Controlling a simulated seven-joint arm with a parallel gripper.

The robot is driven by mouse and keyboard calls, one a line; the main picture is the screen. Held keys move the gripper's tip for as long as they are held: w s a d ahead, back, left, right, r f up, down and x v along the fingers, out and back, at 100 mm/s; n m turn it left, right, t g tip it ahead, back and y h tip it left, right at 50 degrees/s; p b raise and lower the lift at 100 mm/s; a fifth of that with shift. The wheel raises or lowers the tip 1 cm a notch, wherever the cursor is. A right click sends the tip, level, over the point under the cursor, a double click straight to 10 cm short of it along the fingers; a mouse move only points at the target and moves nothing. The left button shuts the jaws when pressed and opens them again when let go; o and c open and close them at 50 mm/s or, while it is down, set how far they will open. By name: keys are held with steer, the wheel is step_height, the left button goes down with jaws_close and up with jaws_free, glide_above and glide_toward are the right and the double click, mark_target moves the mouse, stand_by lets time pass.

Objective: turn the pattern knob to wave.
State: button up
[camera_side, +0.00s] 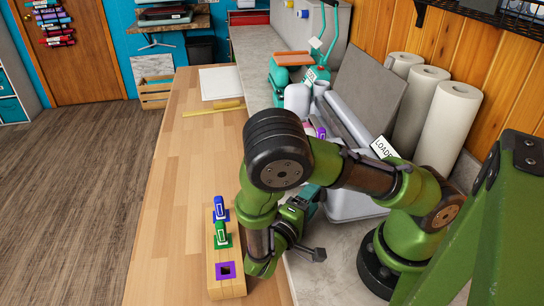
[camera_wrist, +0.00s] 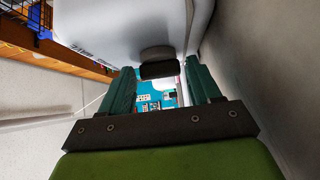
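The wrist view shows a pale grey machine housing (camera_wrist: 120,25) with a dark rounded piece (camera_wrist: 158,68) standing out from it, which looks like the pattern knob. I cannot read any pattern marking or pointer. My gripper (camera_wrist: 158,80) has its two teal fingers apart, one on each side of the dark piece. I cannot tell whether they touch it. In the side view my gripper (camera_side: 311,200) is low beside a pale machine (camera_side: 350,206), and my arm hides much of that machine and the knob.
A wooden block (camera_side: 225,285) holds a blue-handled tool (camera_side: 221,209) and a green-handled tool (camera_side: 222,233), with an empty purple-edged slot. White rolls (camera_side: 448,125) stand along the wall. A LOADED sign (camera_side: 384,149) is behind my arm. The wooden table (camera_side: 170,190) is mostly clear.

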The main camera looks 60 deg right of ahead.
steer(key=c, duration=0.8)
steer(key=shift+o, duration=0.2)
steer(key=n+y, duration=0.2)
steer(key=shift+r+g+y, duration=0.3)
steer(key=shift+r+y, duration=0.05)
steer(key=shift+y, duration=0.05)
steer(key=shift+w+r+n+g+y, duration=0.1)
steer(key=shift+n+g+y, duration=0.15)
steer(key=shift+n+y, duration=0.4)
steer(key=shift+w+r+n+g+y, duration=0.1)
steer(key=shift+n+g+y, duration=0.15)
steer(key=shift+n+y, duration=0.4)
steer(key=o, duration=1.1)
steer(key=shift+s+d, duration=0.1)
steer(key=shift+c, duration=0.2)
